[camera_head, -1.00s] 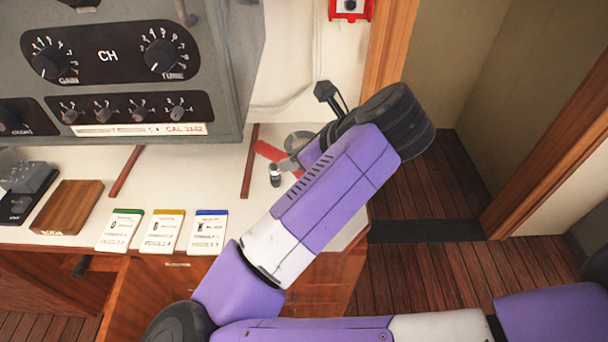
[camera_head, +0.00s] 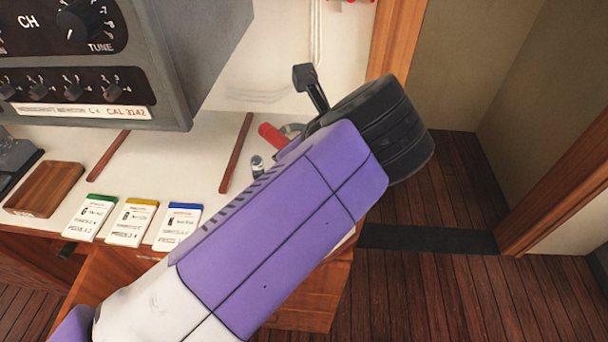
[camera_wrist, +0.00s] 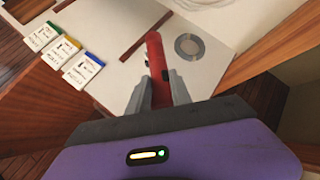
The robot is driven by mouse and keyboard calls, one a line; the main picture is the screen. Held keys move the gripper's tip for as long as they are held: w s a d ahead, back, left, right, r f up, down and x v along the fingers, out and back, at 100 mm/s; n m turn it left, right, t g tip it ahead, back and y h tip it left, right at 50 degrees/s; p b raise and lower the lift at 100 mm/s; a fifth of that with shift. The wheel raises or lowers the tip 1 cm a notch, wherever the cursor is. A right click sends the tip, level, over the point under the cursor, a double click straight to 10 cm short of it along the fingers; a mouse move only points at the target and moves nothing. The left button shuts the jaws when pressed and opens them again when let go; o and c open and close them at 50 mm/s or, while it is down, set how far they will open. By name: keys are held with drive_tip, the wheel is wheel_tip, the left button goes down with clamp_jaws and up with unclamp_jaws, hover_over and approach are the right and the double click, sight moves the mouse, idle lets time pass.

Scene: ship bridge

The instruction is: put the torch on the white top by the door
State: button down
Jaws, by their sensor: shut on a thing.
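The red torch (camera_wrist: 156,56) is between the two grey fingers of my gripper (camera_wrist: 160,80) in the wrist view, which are shut on it. Its red end sticks out past the fingertips. In the head view, the torch (camera_head: 272,137) shows beyond my purple forearm, which hides most of my gripper. The torch is over the white top (camera_wrist: 212,72), in its section near the door opening. Whether it touches the top I cannot tell.
Wooden strips (camera_head: 236,152) cross the top. Three cards (camera_head: 130,222) and a grey radio (camera_head: 175,55) are left. The door opening (camera_head: 440,170) is right.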

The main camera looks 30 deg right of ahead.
wheel_tip(320, 180, down, 20)
drive_tip(key=shift+r, duration=0.1)
idle(0.5)
drive_tip(key=shift+f, duration=0.2)
drive_tip(key=c, duration=1.2)
unclamp_jaws()
drive_tip(key=shift+o, duration=0.2)
drive_tip(key=shift+r, duration=0.1)
drive_tip(key=shift+r, duration=0.15)
drive_tip(key=p+v, duration=0.2)
drive_tip(key=v, duration=1)
